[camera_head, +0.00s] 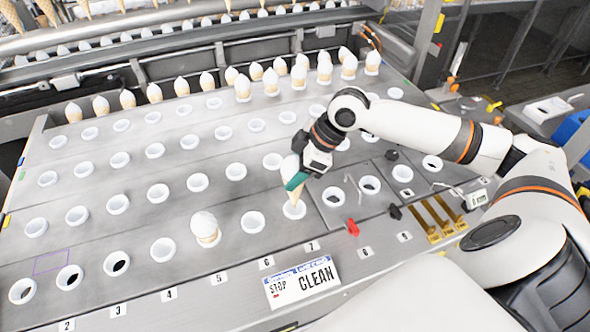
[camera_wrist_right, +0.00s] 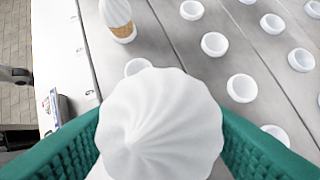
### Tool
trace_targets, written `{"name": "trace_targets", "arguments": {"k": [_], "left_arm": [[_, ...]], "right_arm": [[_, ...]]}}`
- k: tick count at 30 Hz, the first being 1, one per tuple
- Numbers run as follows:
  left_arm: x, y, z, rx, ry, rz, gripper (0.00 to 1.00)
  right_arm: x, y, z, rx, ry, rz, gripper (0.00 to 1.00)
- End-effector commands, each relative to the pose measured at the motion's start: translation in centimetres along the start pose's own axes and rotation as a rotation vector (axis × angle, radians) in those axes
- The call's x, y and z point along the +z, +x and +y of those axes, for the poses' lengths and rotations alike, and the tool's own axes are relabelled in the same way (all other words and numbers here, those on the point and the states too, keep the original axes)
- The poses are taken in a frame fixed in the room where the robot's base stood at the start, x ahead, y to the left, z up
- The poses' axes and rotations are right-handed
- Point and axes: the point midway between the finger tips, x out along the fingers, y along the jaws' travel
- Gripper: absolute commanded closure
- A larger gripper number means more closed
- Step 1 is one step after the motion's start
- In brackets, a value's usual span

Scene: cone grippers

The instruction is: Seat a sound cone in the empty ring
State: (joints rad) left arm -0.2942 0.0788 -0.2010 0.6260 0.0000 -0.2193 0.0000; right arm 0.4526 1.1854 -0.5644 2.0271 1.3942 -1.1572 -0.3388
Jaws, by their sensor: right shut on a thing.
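My right gripper (camera_head: 297,180) has teal fingers shut on a cone (camera_head: 295,199) with a white swirled top. The cone is upright, its tip at a white ring (camera_head: 294,212) in the front row, above label 7. I cannot tell whether the tip is inside the ring or just above it. In the right wrist view the white top of the held cone (camera_wrist_right: 160,120) fills the space between the fingers and hides the ring below. Another cone (camera_head: 206,228) stands in a front-row ring to the left; it also shows in the right wrist view (camera_wrist_right: 118,20). My left gripper is not in view.
Several empty white rings fill the grey deck (camera_head: 105,215). A row of cones (camera_head: 208,82) stands along the back. A "STOP CLEAN" sign (camera_head: 302,283) is on the front edge. Right of the held cone are a red clip (camera_head: 352,228) and a yellow rack (camera_head: 437,220).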

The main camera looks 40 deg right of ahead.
Motion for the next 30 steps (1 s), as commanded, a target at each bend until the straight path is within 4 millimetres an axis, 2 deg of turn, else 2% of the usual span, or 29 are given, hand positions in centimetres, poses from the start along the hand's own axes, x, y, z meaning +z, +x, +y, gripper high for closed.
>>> {"name": "trace_targets", "arguments": {"k": [1, 6, 21, 30], "left_arm": [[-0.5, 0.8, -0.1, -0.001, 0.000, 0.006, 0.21], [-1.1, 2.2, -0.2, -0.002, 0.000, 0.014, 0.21], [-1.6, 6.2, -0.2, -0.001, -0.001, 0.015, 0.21], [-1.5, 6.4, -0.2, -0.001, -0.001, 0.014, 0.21]], "right_arm": [[-0.4, 0.7, 0.0, -0.001, 0.000, 0.000, 0.57], [-1.0, 1.7, 0.0, -0.001, -0.001, 0.000, 0.57], [-2.8, 4.8, 0.0, -0.001, -0.001, 0.000, 0.57], [-3.8, 6.6, 0.0, 0.000, 0.000, 0.001, 0.57]]}}
